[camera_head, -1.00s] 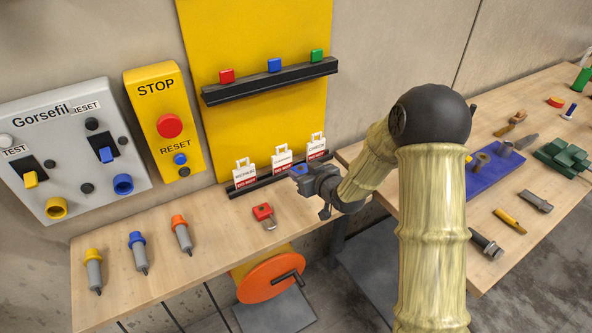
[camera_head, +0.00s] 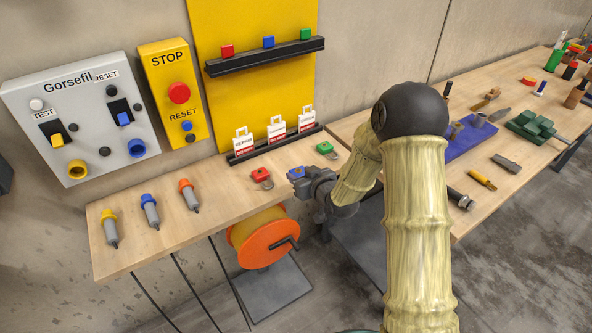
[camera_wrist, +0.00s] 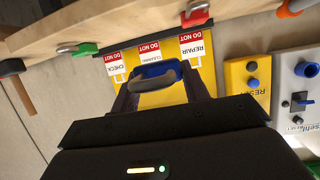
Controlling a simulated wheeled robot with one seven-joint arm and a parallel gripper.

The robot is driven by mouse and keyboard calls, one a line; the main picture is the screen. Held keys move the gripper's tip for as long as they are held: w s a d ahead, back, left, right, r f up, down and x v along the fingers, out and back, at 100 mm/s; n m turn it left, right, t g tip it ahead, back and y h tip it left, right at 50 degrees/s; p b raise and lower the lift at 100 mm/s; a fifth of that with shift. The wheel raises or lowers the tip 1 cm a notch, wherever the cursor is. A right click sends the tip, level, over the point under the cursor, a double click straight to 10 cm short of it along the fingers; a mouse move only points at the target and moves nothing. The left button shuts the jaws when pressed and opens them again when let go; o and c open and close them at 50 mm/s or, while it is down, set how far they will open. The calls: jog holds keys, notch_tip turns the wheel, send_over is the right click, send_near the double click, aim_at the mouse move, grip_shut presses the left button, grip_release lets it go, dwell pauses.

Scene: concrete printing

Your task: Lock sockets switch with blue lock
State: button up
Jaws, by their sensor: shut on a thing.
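My gripper (camera_head: 299,175) is shut on the blue lock (camera_head: 296,172), near the front edge of the wooden bench. In the wrist view the blue lock (camera_wrist: 155,71) sits between the fingers, its grey shackle facing the camera. The grey Gorsefil panel (camera_head: 88,90) is on the wall at left, well apart from my gripper. It carries a yellow switch (camera_head: 57,140) under TEST and a blue switch (camera_head: 124,119) under RESET, with a yellow socket (camera_head: 77,169) and a blue socket (camera_head: 137,148) below. Which switch is the sockets switch is not labelled.
A red lock (camera_head: 261,175) and a green lock (camera_head: 325,148) lie on the bench (camera_head: 225,185). White tags (camera_head: 276,134) stand in a black rack behind. Several plugs (camera_head: 150,209) lie at left. A yellow STOP box (camera_head: 173,92) is beside the panel. An orange reel (camera_head: 267,242) is below.

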jog(key=s+d+f+m+t+h, duration=0.1)
jog(key=s+d+f+m+h, duration=0.2)
jog(key=d+f, duration=0.4)
jog(key=s+d+f+m+h, duration=0.2)
jog(key=s+d+f, duration=0.4)
jog(key=d, duration=0.3)
jog(key=shift+f+m+t+h, duration=0.4)
jog(key=shift+f+h, duration=0.25)
jog(key=shift+h, duration=0.25)
jog(key=shift+a, duration=0.1)
